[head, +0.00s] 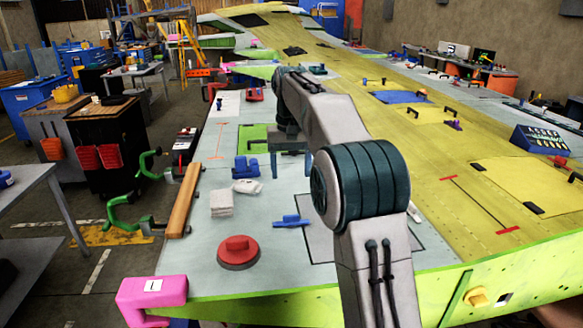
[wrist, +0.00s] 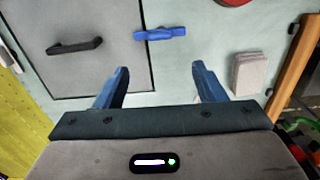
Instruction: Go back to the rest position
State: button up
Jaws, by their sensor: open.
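My gripper (wrist: 161,88) shows in the wrist view with its two blue fingers wide apart and nothing between them. It hangs over the pale wing surface (wrist: 205,35). In the head view my gripper (head: 291,165) is partly hidden behind my arm. A blue tool (wrist: 160,33) lies beyond the fingertips, apart from them; it also shows in the head view (head: 291,221). A dark handle (wrist: 75,46) lies on a grey panel at the left of the wrist view. A folded white cloth (wrist: 248,73) lies to the right of the fingers.
On the wing's left side are a red round disc (head: 238,252), blue blocks (head: 245,168) and a wooden bar (head: 185,200). Green clamps (head: 126,216) and a pink block (head: 152,292) sit at the edge. A blue case (head: 540,139) stands at right. Carts stand left.

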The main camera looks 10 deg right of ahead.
jog(key=s+d+f+t, duration=0.1)
jog(key=s+d, duration=0.1)
jog(key=s, duration=1)
jog(key=s+d+f+t, duration=0.1)
jog(key=s+d+t, duration=0.1)
jog(key=s, duration=1)
jog(key=s+d+f, duration=0.1)
jog(key=s+f, duration=0.6)
jog(key=s, duration=0.3)
jog(key=shift+t, duration=0.3)
jog(key=shift+d+r, duration=0.1)
